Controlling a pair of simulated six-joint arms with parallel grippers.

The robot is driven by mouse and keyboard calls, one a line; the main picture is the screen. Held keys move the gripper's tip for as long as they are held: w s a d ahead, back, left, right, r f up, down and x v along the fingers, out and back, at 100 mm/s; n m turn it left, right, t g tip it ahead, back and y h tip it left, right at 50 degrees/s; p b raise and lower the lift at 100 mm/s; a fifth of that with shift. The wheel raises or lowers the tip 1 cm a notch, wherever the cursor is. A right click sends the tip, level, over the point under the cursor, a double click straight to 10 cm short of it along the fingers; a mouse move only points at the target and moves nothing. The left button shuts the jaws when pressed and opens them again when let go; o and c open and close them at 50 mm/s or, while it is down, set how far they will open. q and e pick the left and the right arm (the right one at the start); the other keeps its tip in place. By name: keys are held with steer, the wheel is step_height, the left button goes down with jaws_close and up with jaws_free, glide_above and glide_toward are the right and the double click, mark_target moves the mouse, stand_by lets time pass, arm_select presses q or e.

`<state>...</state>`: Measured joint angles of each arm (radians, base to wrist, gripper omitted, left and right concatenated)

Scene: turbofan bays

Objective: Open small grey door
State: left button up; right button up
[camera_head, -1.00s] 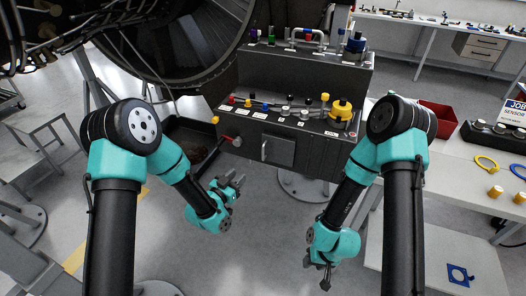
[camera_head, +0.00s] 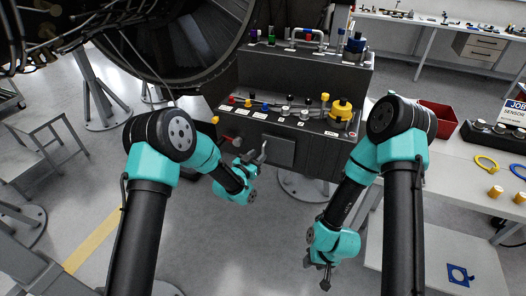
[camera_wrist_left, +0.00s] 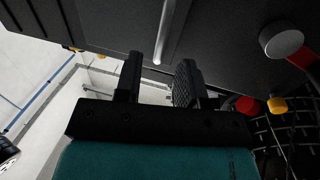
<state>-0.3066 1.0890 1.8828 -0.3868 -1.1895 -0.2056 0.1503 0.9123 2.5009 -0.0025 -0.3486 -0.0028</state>
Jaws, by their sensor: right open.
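The small grey door (camera_head: 279,151) is on the front of the dark console and looks closed. Its silver bar handle (camera_head: 264,147) is at the door's left edge. In the left wrist view the handle (camera_wrist_left: 166,30) hangs just ahead of the gap between my fingers. My left gripper (camera_head: 252,158) is open beside the lower end of the handle; the wrist view shows its two black fingers (camera_wrist_left: 158,72) apart, with nothing gripped. I cannot tell whether a finger touches the handle. My right gripper (camera_head: 326,280) is open and empty, low and away from the console, pointing down.
The dark console (camera_head: 310,160) carries several coloured knobs and a yellow cap (camera_head: 340,108). A red lever with a grey knob (camera_wrist_left: 282,40) sticks out near my left gripper. A white bench (camera_head: 480,185) stands at the right. The floor before the console is clear.

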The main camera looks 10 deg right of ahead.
mark_target(263, 150)
arm_select(q)
steer(key=shift+x, duration=2.35)
jaws_close()
